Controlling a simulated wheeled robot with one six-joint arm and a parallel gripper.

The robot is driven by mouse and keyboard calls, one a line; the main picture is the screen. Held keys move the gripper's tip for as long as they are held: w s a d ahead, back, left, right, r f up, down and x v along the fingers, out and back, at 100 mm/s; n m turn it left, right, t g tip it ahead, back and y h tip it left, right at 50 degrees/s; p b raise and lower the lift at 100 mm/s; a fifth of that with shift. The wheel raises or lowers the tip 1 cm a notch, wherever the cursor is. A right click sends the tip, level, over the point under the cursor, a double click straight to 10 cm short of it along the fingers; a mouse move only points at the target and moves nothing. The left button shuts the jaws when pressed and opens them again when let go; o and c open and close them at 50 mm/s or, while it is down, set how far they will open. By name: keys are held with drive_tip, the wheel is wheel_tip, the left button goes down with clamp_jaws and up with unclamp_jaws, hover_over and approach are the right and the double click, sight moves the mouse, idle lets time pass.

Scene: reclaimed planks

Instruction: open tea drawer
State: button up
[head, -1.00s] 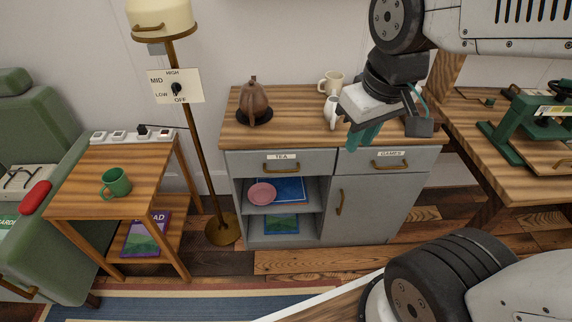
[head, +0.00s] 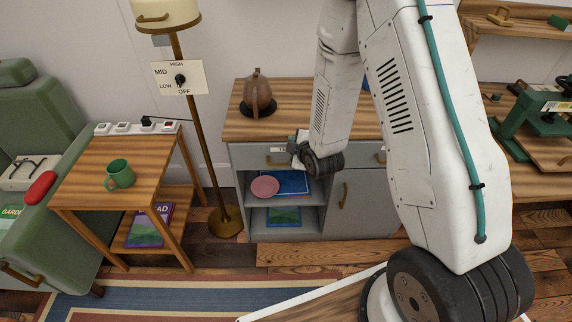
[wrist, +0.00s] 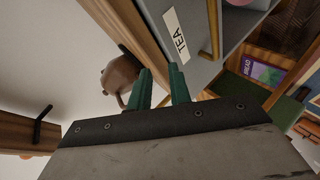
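The tea drawer (head: 246,157) is a grey drawer front at the upper left of the cabinet. It looks closed. Its white label is partly covered by my arm in the head view, and it reads TEA in the wrist view (wrist: 175,35). The drawer's brass handle (wrist: 214,30) lies to the right of my fingers in the wrist view, not between them. My gripper (wrist: 160,70) has two green fingers, apart with an empty gap between them. In the head view my gripper is mostly hidden behind my wrist, in front of the drawer's right part.
A brown teapot (head: 257,92) stands on the cabinet top (head: 235,124), near the drawer. Below are open shelves with a pink bowl (head: 265,186) and a blue book (head: 293,183). A floor lamp (head: 203,150) and a side table (head: 85,172) stand to the left.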

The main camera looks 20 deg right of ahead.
sight(287, 164)
drive_tip(key=s+f+n+t, duration=0.3)
drive_tip(key=s+f+n, duration=0.15)
drive_tip(key=f, duration=0.55)
drive_tip(key=shift+t+y, duration=0.3)
drive_tip(key=shift+w+a+f, duration=0.15)
drive_tip(key=shift+w+a, duration=0.05)
drive_tip(key=shift+w, duration=0.95)
drive_tip(key=shift+w+a+f, duration=0.15)
drive_tip(key=shift+w+a, duration=0.05)
drive_tip(key=shift+w, duration=1)
drive_tip(key=shift+w+a+f, duration=0.15)
drive_tip(key=shift+w+a, duration=0.05)
drive_tip(key=shift+w, duration=0.95)
clamp_jaws()
